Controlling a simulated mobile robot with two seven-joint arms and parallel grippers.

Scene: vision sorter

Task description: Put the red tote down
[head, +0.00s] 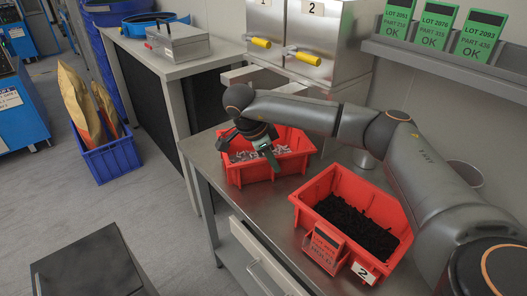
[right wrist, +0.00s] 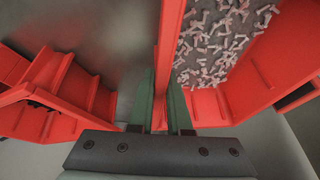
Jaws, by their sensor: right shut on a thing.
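A red tote (head: 292,164) with small pale parts in it is at the left part of the grey worktop. My right gripper (head: 268,152) is shut on its near wall. In the right wrist view the green fingers (right wrist: 161,108) pinch the tote's wall, with the pale parts (right wrist: 215,40) to the right of it. The tote looks about level; I cannot tell whether its base touches the worktop. My left gripper is not in view.
A second red tote (head: 312,210) with black parts stands nearer on the worktop (head: 240,203), labelled 2. Metal bins with yellow handles (head: 259,42) stand behind. Green cards (head: 435,25) sit on a shelf at upper right. A strip of worktop is free between the totes.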

